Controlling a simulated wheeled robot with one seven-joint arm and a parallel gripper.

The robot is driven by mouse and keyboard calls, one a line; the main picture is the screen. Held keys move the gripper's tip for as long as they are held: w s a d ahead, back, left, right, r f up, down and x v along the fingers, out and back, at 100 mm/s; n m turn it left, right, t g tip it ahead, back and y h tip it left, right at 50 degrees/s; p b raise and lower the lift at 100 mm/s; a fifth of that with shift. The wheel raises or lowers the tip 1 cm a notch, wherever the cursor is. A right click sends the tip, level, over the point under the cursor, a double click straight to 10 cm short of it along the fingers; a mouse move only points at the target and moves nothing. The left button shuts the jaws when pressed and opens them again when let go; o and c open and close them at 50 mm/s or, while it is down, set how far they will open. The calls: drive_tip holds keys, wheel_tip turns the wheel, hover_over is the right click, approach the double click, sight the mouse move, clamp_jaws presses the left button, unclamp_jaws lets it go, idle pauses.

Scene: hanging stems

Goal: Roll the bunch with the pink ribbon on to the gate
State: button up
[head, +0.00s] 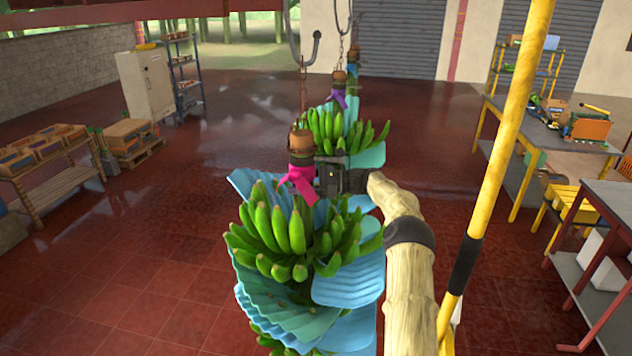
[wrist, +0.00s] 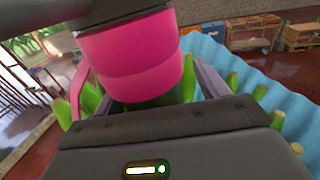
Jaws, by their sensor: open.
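The bunch with the pink ribbon (head: 285,225) hangs nearest me, green bananas with blue padding sheets around them. Its pink ribbon (head: 299,178) is tied around the stem just under a brown stem end; the ribbon also fills the top middle of the wrist view (wrist: 132,65). My gripper (head: 325,178) is at the right side of that stem, at ribbon height. In the wrist view its two fingers stand apart, one on each side of the stem just below the ribbon. The gripper is open. I see no gate that I can make out for sure.
A bunch with a purple ribbon (head: 338,98) hangs just behind, and another stem with a blue ribbon (head: 352,70) is farther back. A yellow post (head: 497,165) rises at right. Workbenches (head: 560,130) stand right, shelves and crates (head: 50,150) left. The red floor at left is clear.

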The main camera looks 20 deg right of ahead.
drive_tip(key=p, duration=0.1)
hover_over(338, 201)
drive_tip(key=a, duration=0.1)
drive_tip(key=shift+w+a, duration=0.1)
drive_tip(key=shift+w, duration=0.3)
drive_tip(key=shift+s+d+f, duration=0.1)
drive_tip(key=shift+s+d, duration=0.15)
drive_tip(key=shift+d, duration=0.3)
drive_tip(key=shift+s, duration=0.15)
